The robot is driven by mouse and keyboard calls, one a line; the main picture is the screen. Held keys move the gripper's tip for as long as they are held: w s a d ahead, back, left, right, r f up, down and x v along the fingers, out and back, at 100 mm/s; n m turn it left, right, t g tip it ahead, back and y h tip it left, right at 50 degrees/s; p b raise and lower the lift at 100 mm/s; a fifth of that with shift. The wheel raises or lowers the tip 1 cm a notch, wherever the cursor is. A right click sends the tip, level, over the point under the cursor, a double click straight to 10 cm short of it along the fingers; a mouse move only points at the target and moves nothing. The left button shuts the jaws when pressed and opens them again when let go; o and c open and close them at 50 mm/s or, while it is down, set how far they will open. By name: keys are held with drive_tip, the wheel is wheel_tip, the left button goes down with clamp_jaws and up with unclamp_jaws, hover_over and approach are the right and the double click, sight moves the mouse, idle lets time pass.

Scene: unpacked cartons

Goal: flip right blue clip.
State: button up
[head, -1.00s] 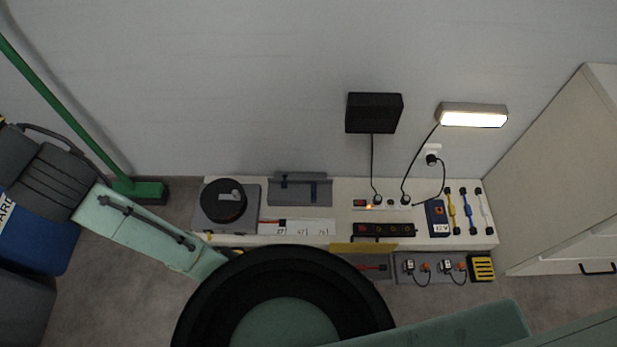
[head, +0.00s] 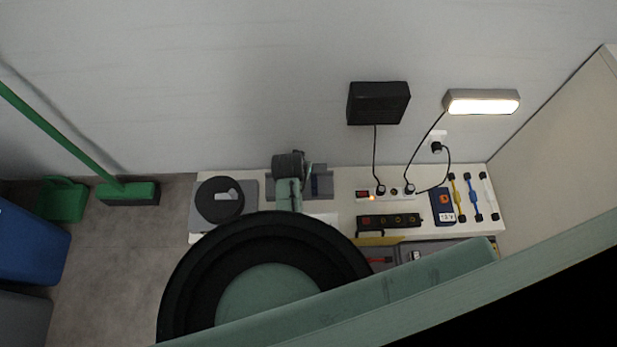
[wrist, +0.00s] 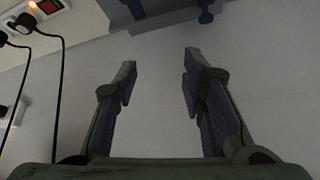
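A grey-blue bracket (head: 322,188) stands at the back of the white bench, partly hidden behind my arm. A small bluish clip (head: 312,181) shows on it to the right of my arm. In the wrist view, bluish clip-like parts (wrist: 205,12) and (wrist: 135,9) show at the top edge, cut off by the frame; I cannot tell which is the right one. My gripper (wrist: 160,75) is open and empty, its fingers apart over a pale surface and not touching the clips. In the head view my gripper (head: 289,164) is in front of the bracket, with its fingertips not distinct.
A power strip (head: 382,193) with a red switch and black cables is to the right. A dark socket block (head: 389,221), a blue 12 V box (head: 442,207) and coloured rods (head: 457,198) follow. A cabinet (head: 560,140) bounds the right.

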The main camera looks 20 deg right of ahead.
drive_tip(key=m+g, duration=0.1)
drive_tip(key=g, duration=0.1)
approach(314, 186)
drive_tip(key=b+x, duration=0.1)
drive_tip(key=x, duration=0.7)
drive_tip(key=shift+d+f, duration=0.1)
clamp_jaws()
idle(0.6)
